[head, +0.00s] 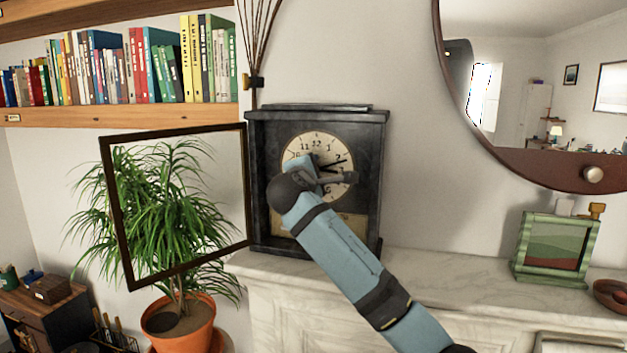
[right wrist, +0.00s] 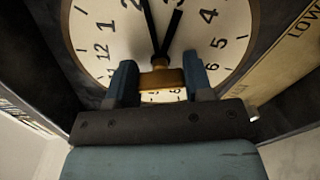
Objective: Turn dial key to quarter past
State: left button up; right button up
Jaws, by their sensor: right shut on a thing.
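A dark mantel clock (head: 255,180) stands on the mantel, its round cream dial (head: 303,148) partly covered by my right arm. My right gripper (head: 322,174) is at the dial's centre. In the right wrist view its two blue fingers (right wrist: 160,80) are shut on a brass key (right wrist: 162,77) at the centre of the dial (right wrist: 88,30). Two dark hands show there: a long one (right wrist: 149,25) points between 2 and 3, and a shorter, thicker one (right wrist: 174,24) points near 3. My left gripper is not in view.
The clock's framed door (head: 122,215) hangs open to the left, in front of a potted plant (head: 180,322). A green picture frame (head: 520,245) stands on the marble mantel (head: 440,268) at the right. A round mirror (head: 480,140) hangs above. The mantel between clock and frame is clear.

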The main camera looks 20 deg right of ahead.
jog(key=m+b, duration=0.1)
jog(key=m, duration=0.1)
jog(key=shift+f+m, duration=0.2)
jog(key=shift+m, duration=0.2)
jog(key=shift+m+b, duration=0.45)
jog(key=shift+m, duration=0.05)
jog(key=shift+r, duration=0.1)
jog(key=o, duration=0.9)
jog(key=shift+s+a, duration=0.1)
jog(key=b+v, duration=0.3)
jog(key=v, duration=1)
jog(key=shift+s+a, duration=0.2)
jog(key=shift+s, duration=0.05)
